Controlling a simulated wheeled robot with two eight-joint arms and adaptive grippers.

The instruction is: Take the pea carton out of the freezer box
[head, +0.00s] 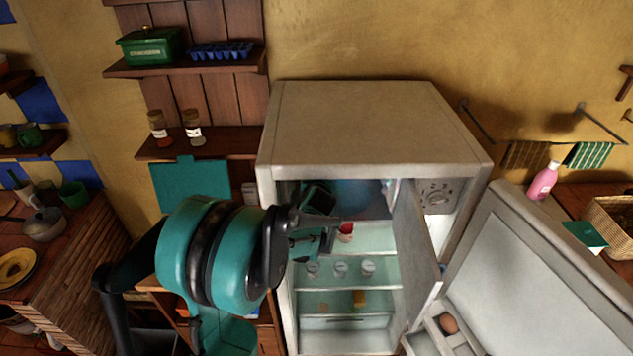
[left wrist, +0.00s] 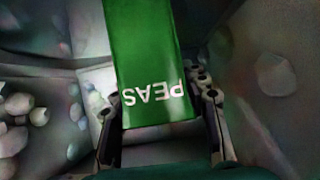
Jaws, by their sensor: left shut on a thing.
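The fridge (head: 372,115) stands open, with the small freezer box door (head: 415,240) swung out at its top. My left gripper (head: 325,235) reaches into the upper part of the fridge, at the freezer box opening. In the left wrist view the green pea carton (left wrist: 150,60), lettered PEAS, sits between the two fingers of my left gripper (left wrist: 160,125), which is shut on it. The carton's far end runs out of the top of that view. In the head view the arm and gripper hide most of the carton. My right gripper is not in view.
The large fridge door (head: 540,280) stands open at the right, with an egg (head: 448,323) in its rack. Small jars (head: 340,268) stand on a fridge shelf below the gripper. Pale frost lumps (left wrist: 275,75) line the walls around the carton. Wall shelves (head: 185,66) hang at the left.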

